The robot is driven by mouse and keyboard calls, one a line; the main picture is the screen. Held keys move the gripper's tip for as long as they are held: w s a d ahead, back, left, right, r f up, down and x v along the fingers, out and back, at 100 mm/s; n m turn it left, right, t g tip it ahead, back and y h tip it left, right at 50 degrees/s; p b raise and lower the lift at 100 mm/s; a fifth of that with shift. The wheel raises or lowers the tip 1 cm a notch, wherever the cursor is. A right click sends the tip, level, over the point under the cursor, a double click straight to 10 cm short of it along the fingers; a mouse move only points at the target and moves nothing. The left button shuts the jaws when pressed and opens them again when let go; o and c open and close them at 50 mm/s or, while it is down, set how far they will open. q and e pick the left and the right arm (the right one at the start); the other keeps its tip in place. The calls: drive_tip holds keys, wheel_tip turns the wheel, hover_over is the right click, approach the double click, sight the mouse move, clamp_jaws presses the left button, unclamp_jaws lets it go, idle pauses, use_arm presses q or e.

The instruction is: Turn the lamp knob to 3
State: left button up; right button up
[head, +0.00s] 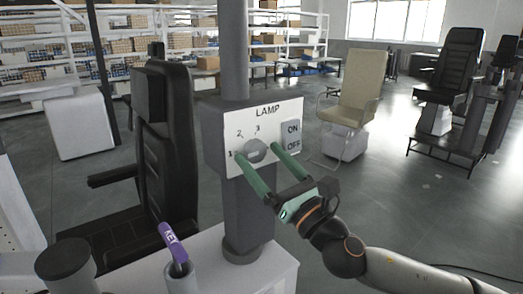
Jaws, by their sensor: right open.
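The lamp knob (255,150) is a round grey dial on the white LAMP panel (270,112), which is fixed to a grey box on a column. The numbers 1, 2 and 3 are printed around the knob's left and upper side. The knob's pointer is too small to read. My right gripper (257,153) has two green fingers, open, one on the left and one on the right of the knob. I cannot tell whether they touch it. My left gripper is not in view.
An ON/OFF switch (292,136) sits on the panel close to the right finger. A black chair (165,130) stands left of the column. A purple-topped object (172,241) stands in a grey holder below. A beige chair (352,90) is behind on the right.

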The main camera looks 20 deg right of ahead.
drive_tip(key=shift+w+a+r, duration=0.15)
drive_tip(key=shift+w+r, duration=0.05)
drive_tip(key=shift+w, duration=0.2)
drive_tip(key=c, duration=1.4)
